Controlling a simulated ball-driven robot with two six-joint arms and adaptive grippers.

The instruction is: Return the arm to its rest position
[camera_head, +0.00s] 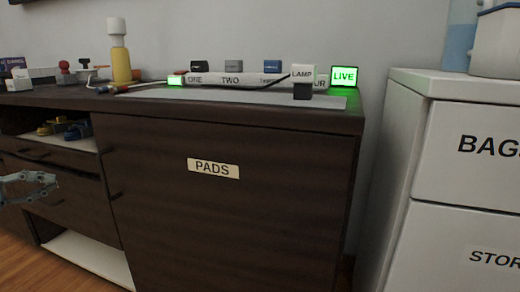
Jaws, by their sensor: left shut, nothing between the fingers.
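My left gripper (46,186) reaches in at the left edge, in front of the dark wooden cabinet (235,215) and below its top. Its fingers are shut and hold nothing. Most of the left arm lies outside the picture. My right gripper is not in view.
On the cabinet top are a white power strip (250,82) marked ONE and TWO, a LAMP plug (303,76), a lit green LIVE sign (344,76) and a yellow bottle (121,66). Open shelves (88,262) are at left. A white drawer unit (460,185) stands at right.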

